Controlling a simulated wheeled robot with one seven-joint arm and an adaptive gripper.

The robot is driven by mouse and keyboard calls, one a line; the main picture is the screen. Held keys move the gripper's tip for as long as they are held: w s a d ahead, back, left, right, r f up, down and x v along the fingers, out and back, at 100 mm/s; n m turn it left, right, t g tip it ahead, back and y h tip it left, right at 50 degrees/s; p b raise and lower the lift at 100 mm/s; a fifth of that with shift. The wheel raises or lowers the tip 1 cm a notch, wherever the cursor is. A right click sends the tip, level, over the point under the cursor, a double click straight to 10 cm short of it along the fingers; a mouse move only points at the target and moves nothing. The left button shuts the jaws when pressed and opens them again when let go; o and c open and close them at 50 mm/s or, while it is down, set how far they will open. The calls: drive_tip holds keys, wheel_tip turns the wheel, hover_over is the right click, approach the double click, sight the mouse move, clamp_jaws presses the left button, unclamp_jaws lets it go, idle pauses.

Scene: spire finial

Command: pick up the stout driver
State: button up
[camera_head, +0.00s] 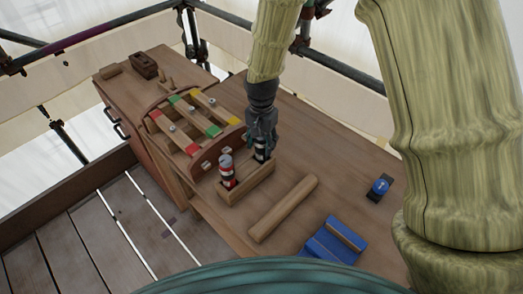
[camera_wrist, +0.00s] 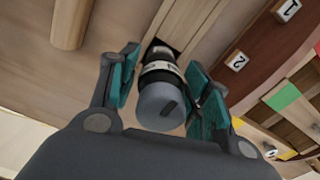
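A driver with a grey rounded cap and black and white bands (camera_wrist: 160,102) stands between the two fingers of my gripper (camera_wrist: 163,88) in the wrist view. In the head view its banded handle (camera_head: 261,152) shows just below my gripper (camera_head: 262,138), over the right end of the wooden holder (camera_head: 250,187). The fingers flank the handle closely, but I cannot tell whether both pads touch it. Its lower end is hidden in the holder. A second driver, with red, white and dark bands (camera_head: 227,172), stands upright in the holder's left end.
A curved wooden rack with coloured strips (camera_head: 190,125) stands right behind the holder. A wooden bar (camera_head: 283,208), a blue block (camera_head: 332,243) and a small blue-topped item (camera_head: 380,186) lie to the right. A dark block (camera_head: 144,66) sits at the far left. The tabletop right of the holder is partly clear.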

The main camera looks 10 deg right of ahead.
clamp_jaws()
